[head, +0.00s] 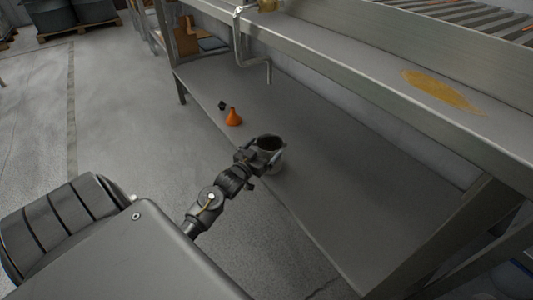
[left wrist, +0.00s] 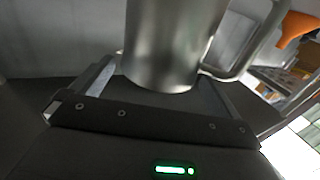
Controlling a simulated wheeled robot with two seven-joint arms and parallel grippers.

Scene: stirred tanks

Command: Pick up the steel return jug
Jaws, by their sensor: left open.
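The steel return jug (head: 277,161) is a grey metal jug with a dark open mouth, upright on the low shelf near its front edge. My left gripper (head: 264,157) is open at the jug, on its front-left side. In the left wrist view the jug's shiny round body (left wrist: 172,45) stands in front of the palm, between the two spread fingers, and its handle is at the right. I cannot tell whether a finger touches it. The gripper hides part of the jug in the head view. My right gripper is not in view.
An orange funnel (head: 233,118) stands on the shelf behind and left of the jug, with a small black item (head: 222,105) beside it. A bent pipe (head: 240,45) hangs from the steel bench above (head: 330,65). The shelf right of the jug (head: 350,200) is clear.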

